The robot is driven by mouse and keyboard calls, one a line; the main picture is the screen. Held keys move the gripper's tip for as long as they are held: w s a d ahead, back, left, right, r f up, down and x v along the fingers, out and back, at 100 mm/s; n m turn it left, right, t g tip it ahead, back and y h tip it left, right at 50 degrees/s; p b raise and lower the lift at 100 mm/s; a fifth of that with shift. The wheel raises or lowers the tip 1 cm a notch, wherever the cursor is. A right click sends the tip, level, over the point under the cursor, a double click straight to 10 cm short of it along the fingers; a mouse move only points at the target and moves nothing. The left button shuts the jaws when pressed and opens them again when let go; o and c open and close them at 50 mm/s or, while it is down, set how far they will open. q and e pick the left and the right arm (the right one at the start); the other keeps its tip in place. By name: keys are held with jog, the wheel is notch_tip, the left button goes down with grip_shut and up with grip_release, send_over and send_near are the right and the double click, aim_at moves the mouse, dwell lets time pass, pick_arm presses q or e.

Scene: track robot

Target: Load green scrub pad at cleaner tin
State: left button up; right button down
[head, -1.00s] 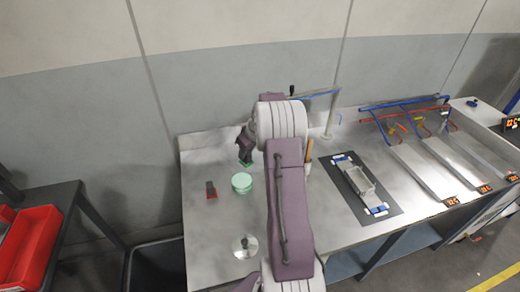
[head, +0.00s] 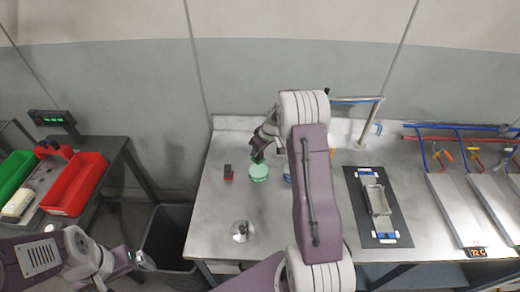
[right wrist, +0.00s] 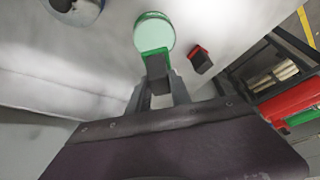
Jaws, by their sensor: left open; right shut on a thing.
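The cleaner tin (head: 259,175) is round with a pale green top and stands on the steel counter; it also shows in the right wrist view (right wrist: 153,30). My right gripper (head: 258,154) is shut on the green scrub pad (right wrist: 152,53), which has a dark block-like part. The pad is at the tin's near edge in the right wrist view and overlaps its rim; whether it touches is unclear. My right forearm covers part of the counter in the head view. My left gripper (head: 139,260) is open and empty at lower left, away from the counter.
A red and black block (head: 228,173) stands left of the tin. A metal disc with a knob (head: 242,231) lies nearer. A blue-rimmed round thing (head: 287,179) is partly hidden by my arm. A black mat (head: 356,212) with a tray lies right. Red bin (head: 76,184) is left.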

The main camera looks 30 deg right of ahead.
aim_at(258, 160)
notch_tip(258, 160, down, 6)
jog(key=b, duration=0.2)
jog(key=shift+r+b, duration=0.2)
jog(key=shift+b, duration=0.2)
jog(key=shift+f+b, duration=0.4)
jog(key=shift+b, duration=0.1)
dwell(0.7)
jog(key=shift+s+f+b, duration=0.1)
jog(key=shift+s+b, duration=0.05)
jog(key=shift+b, duration=0.2)
dwell(1.5)
jog(key=shift+r+p, duration=0.55)
jog(key=shift+r, duration=0.25)
jog(key=shift+r+p, duration=1.65)
jog(key=shift+r, duration=1.15)
